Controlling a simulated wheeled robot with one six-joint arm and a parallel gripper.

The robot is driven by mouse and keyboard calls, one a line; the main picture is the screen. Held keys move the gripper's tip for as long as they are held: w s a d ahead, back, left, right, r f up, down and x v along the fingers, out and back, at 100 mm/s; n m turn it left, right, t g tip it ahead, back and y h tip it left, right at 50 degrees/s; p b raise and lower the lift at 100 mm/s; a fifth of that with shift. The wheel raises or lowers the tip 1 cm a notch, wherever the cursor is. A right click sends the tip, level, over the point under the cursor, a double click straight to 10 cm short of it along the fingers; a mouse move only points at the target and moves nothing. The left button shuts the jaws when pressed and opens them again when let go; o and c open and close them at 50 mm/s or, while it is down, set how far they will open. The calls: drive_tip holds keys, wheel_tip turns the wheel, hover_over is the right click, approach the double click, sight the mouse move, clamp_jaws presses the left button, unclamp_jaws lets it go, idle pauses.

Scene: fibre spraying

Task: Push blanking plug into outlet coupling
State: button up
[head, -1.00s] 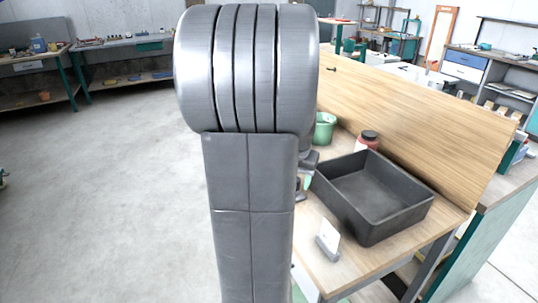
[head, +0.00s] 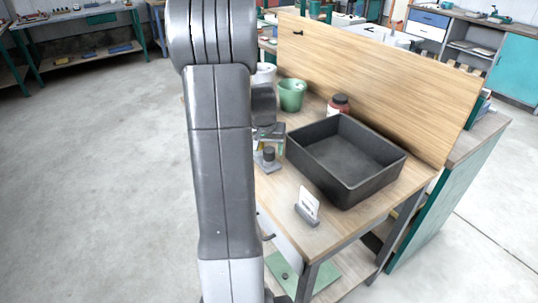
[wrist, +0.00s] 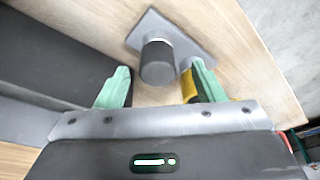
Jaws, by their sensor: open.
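A dark grey cylinder (wrist: 158,62) stands on a grey base plate (wrist: 190,32) on the wooden bench top. I cannot tell whether it is the blanking plug, the outlet coupling or both together. In the head view the dark cylinder (head: 268,153) is near the bench's left edge, just under my wrist. My gripper (wrist: 158,76) has green fingers and is open, with its fingertips on either side of the cylinder in the wrist view. A yellow patch shows beside the right finger. I cannot tell whether the fingers touch the cylinder. Nothing is held.
A black open tray (head: 350,185) stands right of the cylinder. A green pot (head: 291,95) and a red jar with a dark lid (head: 338,104) are behind. A card holder (head: 307,207) is near the front edge. A wooden back panel (head: 380,75) closes the rear.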

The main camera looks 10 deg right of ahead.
sight(269, 149)
drive_tip(key=shift+p+x, duration=0.4)
drive_tip(key=shift+x, duration=1.85)
drive_tip(key=shift+d, duration=0.2)
drive_tip(key=shift+c, duration=0.4)
drive_tip(key=c, duration=1)
